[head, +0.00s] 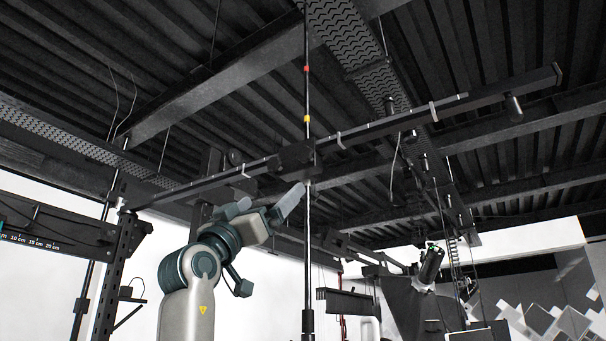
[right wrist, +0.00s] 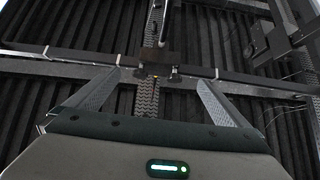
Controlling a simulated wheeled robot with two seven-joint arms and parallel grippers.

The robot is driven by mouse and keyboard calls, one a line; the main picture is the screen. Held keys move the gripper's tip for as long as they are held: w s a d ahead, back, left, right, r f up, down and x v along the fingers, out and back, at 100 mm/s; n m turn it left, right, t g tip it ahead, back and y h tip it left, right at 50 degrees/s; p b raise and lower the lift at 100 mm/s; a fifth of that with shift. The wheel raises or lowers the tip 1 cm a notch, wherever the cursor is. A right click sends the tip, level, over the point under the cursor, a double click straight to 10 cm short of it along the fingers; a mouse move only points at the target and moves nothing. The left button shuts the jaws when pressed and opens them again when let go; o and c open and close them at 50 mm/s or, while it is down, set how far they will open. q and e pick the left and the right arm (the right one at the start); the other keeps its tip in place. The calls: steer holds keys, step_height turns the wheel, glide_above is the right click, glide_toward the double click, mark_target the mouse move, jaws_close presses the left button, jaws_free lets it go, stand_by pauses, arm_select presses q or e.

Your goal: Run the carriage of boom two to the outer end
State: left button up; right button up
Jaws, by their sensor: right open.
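A long dark boom (head: 400,122) slants across the head view from lower left to upper right, with light bands along it. A dark block like a carriage (head: 297,155) sits on it near the middle, beside a thin vertical pole. No number is readable, so I cannot tell which boom this is. My right gripper (head: 268,203) is open and empty just below the block. In the right wrist view the boom (right wrist: 240,77) crosses behind the spread fingers, and the block (right wrist: 152,61) lies between them, apart from both. My left gripper is not in view.
The pole (head: 307,90) has red and yellow bands. A dark cylinder (head: 513,108) hangs near the boom's right end. A scale-marked beam (head: 35,242) stands at far left. A lower dark machine (head: 405,300) is at right. Ceiling beams and perforated trays run above.

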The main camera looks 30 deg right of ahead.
mark_target(298, 174)
steer(key=p+x, duration=1)
steer(key=x, duration=0.7)
steer(key=shift+d+r+p, duration=0.2)
steer(key=shift+d+p, duration=0.05)
steer(key=shift+p, duration=0.05)
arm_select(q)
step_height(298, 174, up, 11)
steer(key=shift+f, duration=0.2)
